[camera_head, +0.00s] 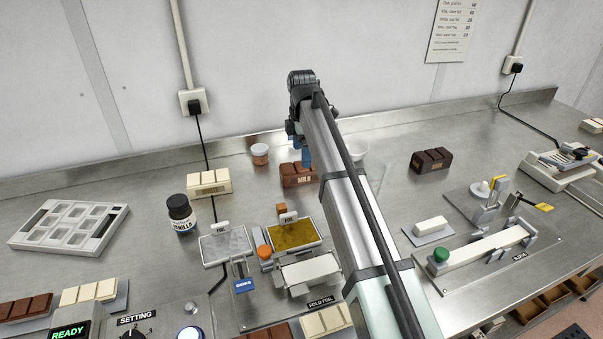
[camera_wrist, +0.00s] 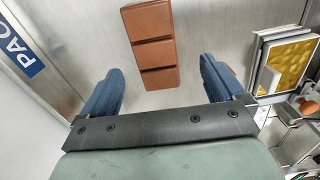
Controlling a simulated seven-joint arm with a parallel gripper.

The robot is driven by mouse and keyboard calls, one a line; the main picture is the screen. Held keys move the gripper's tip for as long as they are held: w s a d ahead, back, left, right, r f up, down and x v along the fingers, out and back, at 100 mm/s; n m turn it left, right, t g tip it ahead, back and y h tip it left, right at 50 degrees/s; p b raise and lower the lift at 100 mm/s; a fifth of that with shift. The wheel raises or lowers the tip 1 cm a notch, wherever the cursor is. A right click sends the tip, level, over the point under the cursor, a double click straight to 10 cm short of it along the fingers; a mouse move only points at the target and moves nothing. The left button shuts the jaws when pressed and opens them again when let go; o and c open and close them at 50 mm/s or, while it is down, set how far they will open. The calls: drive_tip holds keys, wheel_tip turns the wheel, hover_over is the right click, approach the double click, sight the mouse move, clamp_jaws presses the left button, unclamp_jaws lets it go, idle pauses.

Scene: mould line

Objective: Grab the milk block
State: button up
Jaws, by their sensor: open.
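A brown segmented block (camera_wrist: 151,45), which looks like the milk block, lies ahead of the fingers in the wrist view. My gripper (camera_head: 306,157) is above and behind the milk block in the head view, partly hidden by my arm. The block's right end is hidden by my arm in the head view.
A cream block (camera_head: 209,183) and a small lidded tub (camera_head: 260,153) stand near the milk block. A white bowl (camera_head: 355,150) is behind my arm. A dark block (camera_head: 431,160) lies to the right. The gold foil pad (camera_head: 292,235) is in front.

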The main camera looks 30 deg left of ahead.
sight(301, 170)
drive_tip(key=shift+w+a+f, duration=0.1)
drive_tip(key=shift+w+f, duration=0.05)
drive_tip(key=shift+f, duration=2)
drive_tip(key=shift+w+a+f, duration=0.1)
drive_tip(key=shift+f, duration=2)
drive_tip(key=shift+c, duration=0.3)
drive_tip(key=c, duration=1.3)
drive_tip(key=shift+c, duration=0.8)
drive_tip(key=shift+r, duration=0.15)
